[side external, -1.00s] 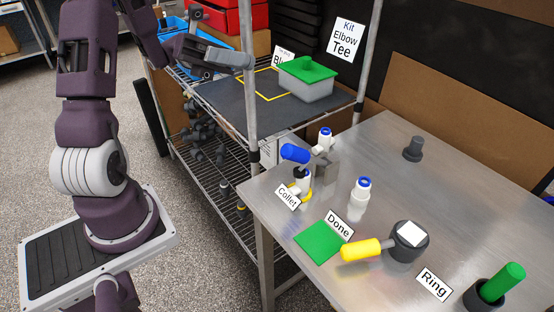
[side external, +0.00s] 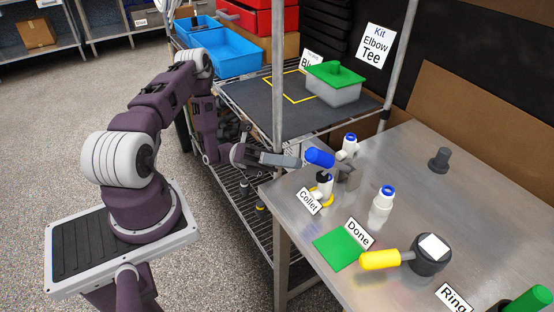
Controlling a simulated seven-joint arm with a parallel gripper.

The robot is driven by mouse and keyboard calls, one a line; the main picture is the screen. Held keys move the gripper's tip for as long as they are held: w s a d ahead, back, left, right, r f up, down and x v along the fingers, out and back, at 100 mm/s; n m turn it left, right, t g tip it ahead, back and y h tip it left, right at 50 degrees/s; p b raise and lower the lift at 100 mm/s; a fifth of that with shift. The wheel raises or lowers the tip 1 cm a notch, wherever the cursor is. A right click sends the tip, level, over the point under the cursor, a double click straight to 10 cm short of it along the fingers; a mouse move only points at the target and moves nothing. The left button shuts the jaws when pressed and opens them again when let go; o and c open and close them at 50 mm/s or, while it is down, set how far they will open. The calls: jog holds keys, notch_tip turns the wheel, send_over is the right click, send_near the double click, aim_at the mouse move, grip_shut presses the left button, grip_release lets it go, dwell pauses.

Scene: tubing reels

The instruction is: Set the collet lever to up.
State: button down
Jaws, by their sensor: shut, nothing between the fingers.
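The collet lever (side external: 320,158) is a short blue handle above the collet fixture, behind the "Collet" label (side external: 308,201). It lies tilted, its left end a little higher in the picture. Below it stand a black-topped white fitting (side external: 325,185) and a yellow ring (side external: 322,198); a grey block (side external: 347,175) is to the right. My gripper (side external: 299,161) is shut and empty, reaching in from the left at about the handle's height. Its tips are close to the handle's left end; I cannot tell whether they touch.
A white fitting with a blue ring (side external: 382,204) stands right of the collet. Nearer are a green Done pad (side external: 339,251) and a yellow-handled black tool (side external: 381,260). The table's right back is mostly clear.

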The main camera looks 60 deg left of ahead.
aim_at(329, 167)
jog(key=shift+x, duration=1.45)
jog(key=shift+r, duration=0.1)
jog(key=w+r+n, duration=0.1)
jog(key=w+r+n+y, duration=0.1)
jog(key=r, duration=0.1)
jog(key=shift+r+t, duration=0.1)
jog(key=shift+t, duration=0.3)
